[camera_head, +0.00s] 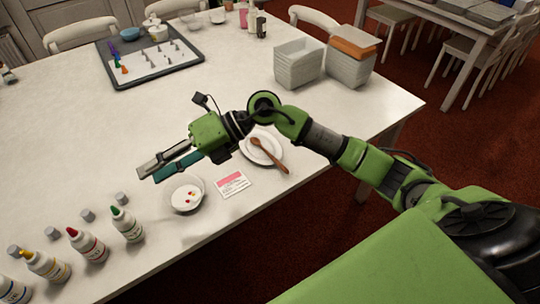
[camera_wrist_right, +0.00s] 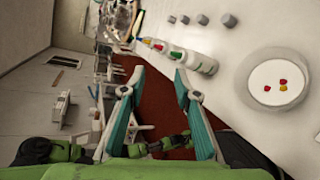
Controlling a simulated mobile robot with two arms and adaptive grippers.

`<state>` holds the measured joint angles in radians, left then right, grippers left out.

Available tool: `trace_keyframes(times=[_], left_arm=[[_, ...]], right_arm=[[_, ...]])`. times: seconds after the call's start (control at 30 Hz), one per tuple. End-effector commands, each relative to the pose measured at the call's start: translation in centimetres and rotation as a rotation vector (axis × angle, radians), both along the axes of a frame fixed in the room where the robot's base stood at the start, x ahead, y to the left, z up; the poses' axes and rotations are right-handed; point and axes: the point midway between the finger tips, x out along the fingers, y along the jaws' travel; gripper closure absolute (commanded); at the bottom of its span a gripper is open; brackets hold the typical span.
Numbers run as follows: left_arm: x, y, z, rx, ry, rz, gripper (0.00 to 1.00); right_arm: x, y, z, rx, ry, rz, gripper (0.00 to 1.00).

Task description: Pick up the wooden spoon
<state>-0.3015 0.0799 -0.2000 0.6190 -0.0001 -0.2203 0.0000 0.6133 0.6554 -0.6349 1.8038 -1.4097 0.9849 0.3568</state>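The wooden spoon (camera_head: 271,156) lies on a white plate (camera_head: 248,155) near the table's front edge. Its bowl end rests on the plate and its handle sticks out over the rim toward the lower right. My right gripper (camera_head: 147,173) is above the table, left of the spoon, with its fingers pointing left, away from it. In the right wrist view its fingers (camera_wrist_right: 159,72) are spread apart with nothing between them. The spoon does not show in that view. My left gripper is not in the head view.
A white dish (camera_head: 179,206) with red and yellow bits, also in the wrist view (camera_wrist_right: 282,97), and a pink-white card (camera_head: 232,185) are near the plate. Squeeze bottles (camera_head: 89,247) stand front left. White containers (camera_head: 298,66) and a tray (camera_head: 112,68) are farther back. The table's middle is clear.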

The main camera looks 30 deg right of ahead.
Motion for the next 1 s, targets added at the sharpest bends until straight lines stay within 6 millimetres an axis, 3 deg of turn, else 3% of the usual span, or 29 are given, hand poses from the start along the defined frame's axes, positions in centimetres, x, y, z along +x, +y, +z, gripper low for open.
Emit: trace_keyframes(times=[0.1,0.17,0.2,0.3,0.43,0.5,0.63,1.0], left_arm=[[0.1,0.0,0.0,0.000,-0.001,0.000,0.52],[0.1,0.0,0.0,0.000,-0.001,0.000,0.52],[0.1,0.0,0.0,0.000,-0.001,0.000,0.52],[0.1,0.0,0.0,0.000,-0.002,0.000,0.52],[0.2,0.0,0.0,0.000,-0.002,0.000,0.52],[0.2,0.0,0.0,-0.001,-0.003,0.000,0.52],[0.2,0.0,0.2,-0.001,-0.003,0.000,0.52],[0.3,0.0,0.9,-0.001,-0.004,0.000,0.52]], right_arm=[[1.4,-7.3,-4.5,-0.383,0.009,0.042,0.71],[2.0,-11.9,-5.9,-0.566,0.041,0.038,0.71],[2.3,-15.1,-6.4,-0.678,0.067,0.027,0.71],[2.6,-22.3,-6.5,-0.910,0.142,-0.019,0.71],[2.2,-28.6,-5.4,-1.098,0.227,-0.079,0.71],[1.9,-30.5,-4.9,-1.149,0.256,-0.098,0.71],[1.6,-31.5,-5.6,-1.179,0.277,-0.108,0.71],[1.6,-31.3,-12.3,-1.176,0.276,-0.105,0.71]])
